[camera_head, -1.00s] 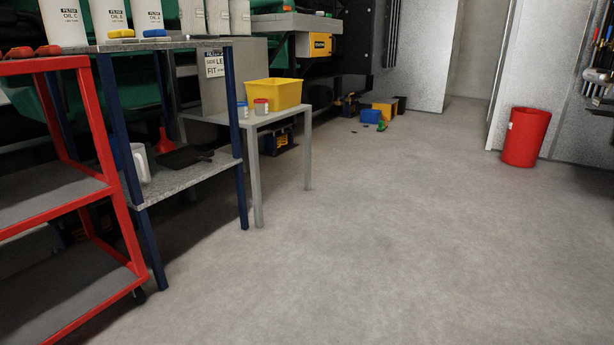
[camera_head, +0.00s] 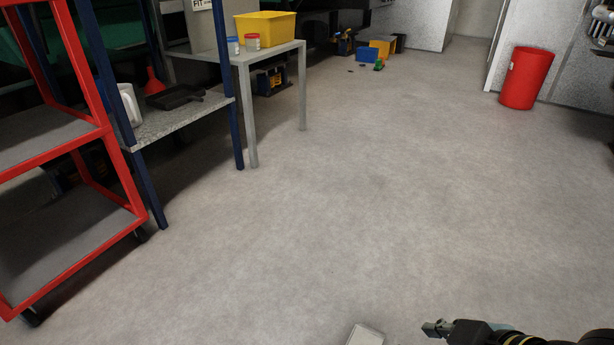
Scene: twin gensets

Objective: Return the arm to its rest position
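My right arm comes in at the bottom right corner, black with yellow bands. Its gripper (camera_head: 437,328) points left, low over the bare floor, with small grey fingertips. I see it side-on and cannot tell whether its fingers are open or shut. No object shows between the fingertips. My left arm and gripper are not in view. A pale flat-topped piece (camera_head: 366,336) is cut off by the bottom edge, left of the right gripper; I cannot tell what it is.
A red cart (camera_head: 105,130) and a blue-legged shelf (camera_head: 180,122) stand at the left. A grey table (camera_head: 272,50) bears a yellow bin (camera_head: 265,28). A red barrel (camera_head: 526,78) stands far right. The middle floor (camera_head: 350,190) is clear.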

